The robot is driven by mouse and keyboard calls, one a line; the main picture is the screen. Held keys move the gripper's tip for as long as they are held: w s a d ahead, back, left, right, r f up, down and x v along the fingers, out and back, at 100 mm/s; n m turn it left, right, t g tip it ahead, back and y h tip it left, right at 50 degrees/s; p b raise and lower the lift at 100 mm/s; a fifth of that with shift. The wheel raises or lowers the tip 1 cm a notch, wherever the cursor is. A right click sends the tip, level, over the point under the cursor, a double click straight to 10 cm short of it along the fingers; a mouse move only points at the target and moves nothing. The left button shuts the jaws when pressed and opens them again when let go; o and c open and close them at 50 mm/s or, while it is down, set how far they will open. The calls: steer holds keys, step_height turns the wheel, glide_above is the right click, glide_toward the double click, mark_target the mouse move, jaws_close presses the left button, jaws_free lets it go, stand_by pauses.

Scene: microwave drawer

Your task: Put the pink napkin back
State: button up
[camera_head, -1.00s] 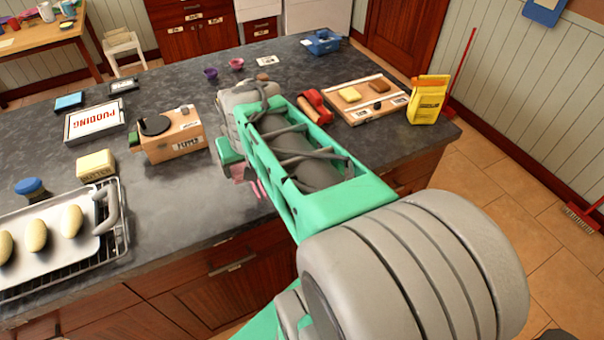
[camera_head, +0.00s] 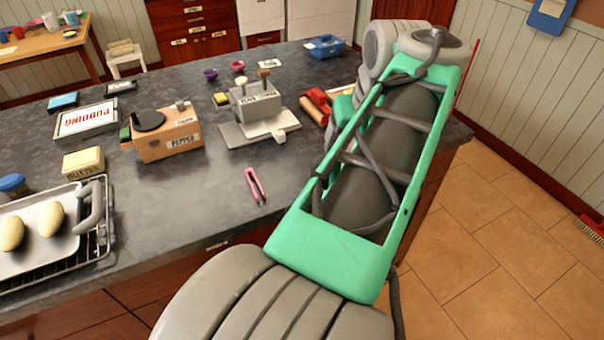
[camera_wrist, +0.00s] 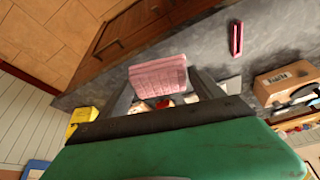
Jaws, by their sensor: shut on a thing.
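The pink napkin (camera_wrist: 158,76) is in the wrist view, a folded pink piece with a line pattern. My gripper (camera_wrist: 163,84) is shut on it, with one dark finger on each side. The napkin is held above the counter area close to its edge; its exact height cannot be told. In the head view my arm hides both the napkin and the gripper, at the right part of the counter.
Pink tongs (camera_head: 255,186) lie on the dark counter (camera_head: 190,215). A yellow bag (camera_wrist: 82,119) shows in the wrist view. The counter around the tongs is clear.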

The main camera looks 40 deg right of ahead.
steer(key=a+n, duration=0.2)
steer(key=a, duration=0.1)
steer(key=a+y, duration=0.1)
steer(key=a, duration=0.1)
steer(key=shift+s+f+n, duration=0.15)
steer(key=shift+s+n, duration=0.15)
steer(key=shift+n, duration=0.1)
steer(key=shift+w+a+f, duration=0.2)
steer(key=shift+f, duration=0.05)
steer(key=w+f+b, duration=0.1)
steer(key=w, duration=0.1)
steer(key=w+d+f+b, duration=0.1)
steer(key=w, duration=0.2)
steer(key=w+d+f+b, duration=0.1)
steer(key=w+f, duration=0.1)
steer(key=w, duration=0.1)
steer(key=shift+w+d, duration=0.2)
steer(key=w+f, duration=0.1)
steer(key=f, duration=0.1)
steer(key=w+d+f, duration=0.1)
steer(key=w+f, duration=0.2)
steer(key=f, duration=0.1)
steer(key=shift+w+d, duration=0.25)
steer(key=shift+w, duration=0.05)
steer(key=shift+f, duration=1.3)
steer(key=shift+f+b, duration=0.1)
steer(key=shift+b, duration=0.2)
steer(key=shift+f, duration=0.15)
steer(key=o, duration=1.3)
